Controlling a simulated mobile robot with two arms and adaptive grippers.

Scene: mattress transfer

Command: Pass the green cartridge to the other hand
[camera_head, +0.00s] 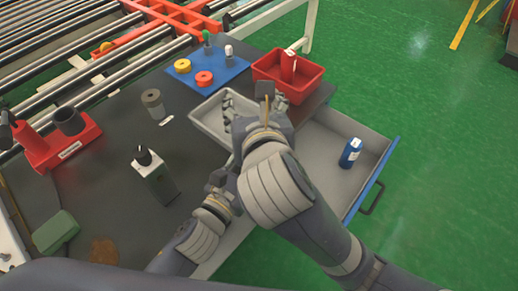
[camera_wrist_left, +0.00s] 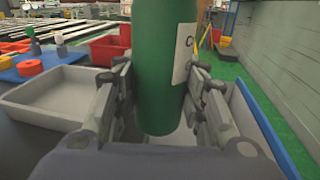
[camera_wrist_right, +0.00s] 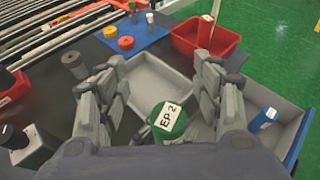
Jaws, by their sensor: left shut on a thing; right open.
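The green cartridge (camera_wrist_left: 165,65) stands roughly upright between the two fingers of my left gripper, which is shut on it; a white label shows on its side. In the right wrist view its green end (camera_wrist_right: 168,118), with a label reading "EP 2", lies below and between the fingers of my right gripper (camera_wrist_right: 160,68). Those fingers are spread wide and appear apart from it. In the head view my left gripper (camera_head: 222,186) is low, beside the right forearm, and the cartridge is hidden. My right gripper (camera_head: 247,103) is above the grey tray.
The grey tray (camera_head: 206,119) is partly covered by my right gripper. Behind it are a red bin (camera_head: 312,77) holding a red item and a blue mat (camera_head: 232,75) with rings. An open drawer (camera_head: 330,140) holds a blue bottle (camera_head: 350,152). A dark box (camera_head: 157,180) stands left.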

